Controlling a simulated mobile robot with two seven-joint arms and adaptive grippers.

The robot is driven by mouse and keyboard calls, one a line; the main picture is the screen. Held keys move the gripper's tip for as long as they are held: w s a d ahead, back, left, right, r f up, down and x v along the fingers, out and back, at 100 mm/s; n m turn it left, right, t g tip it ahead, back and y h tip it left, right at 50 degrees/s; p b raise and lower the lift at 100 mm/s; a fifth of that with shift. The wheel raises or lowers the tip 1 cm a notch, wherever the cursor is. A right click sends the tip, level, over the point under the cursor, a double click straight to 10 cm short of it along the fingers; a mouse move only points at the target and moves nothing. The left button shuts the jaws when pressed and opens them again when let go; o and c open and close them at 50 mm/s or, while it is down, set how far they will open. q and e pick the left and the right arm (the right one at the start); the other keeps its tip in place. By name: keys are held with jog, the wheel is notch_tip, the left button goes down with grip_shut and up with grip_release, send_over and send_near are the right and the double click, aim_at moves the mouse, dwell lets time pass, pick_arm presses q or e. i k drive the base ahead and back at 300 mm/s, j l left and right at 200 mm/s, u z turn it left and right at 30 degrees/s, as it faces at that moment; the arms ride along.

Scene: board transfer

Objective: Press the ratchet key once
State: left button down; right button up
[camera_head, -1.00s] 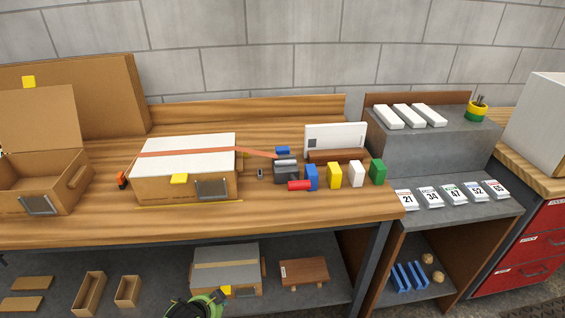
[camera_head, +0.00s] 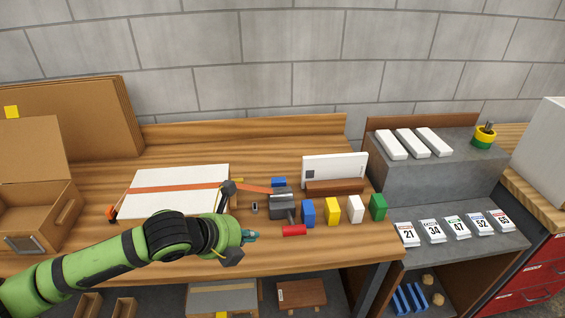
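The dark grey ratchet (camera_head: 281,206) sits on the wooden bench at the right end of the orange strap (camera_head: 175,188). A red piece (camera_head: 294,230) lies just in front of it; I cannot tell whether this is the key or whether it is joined to the ratchet. My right gripper is not in view.
Blue (camera_head: 308,213), yellow (camera_head: 332,211), white (camera_head: 355,209) and green (camera_head: 377,207) blocks stand right of the ratchet. A white panel (camera_head: 335,169) stands behind them. A small grey item (camera_head: 255,207) lies between gripper and ratchet. Bare bench lies in front.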

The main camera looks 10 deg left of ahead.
aim_at(281, 181)
jog(key=i, duration=1.1)
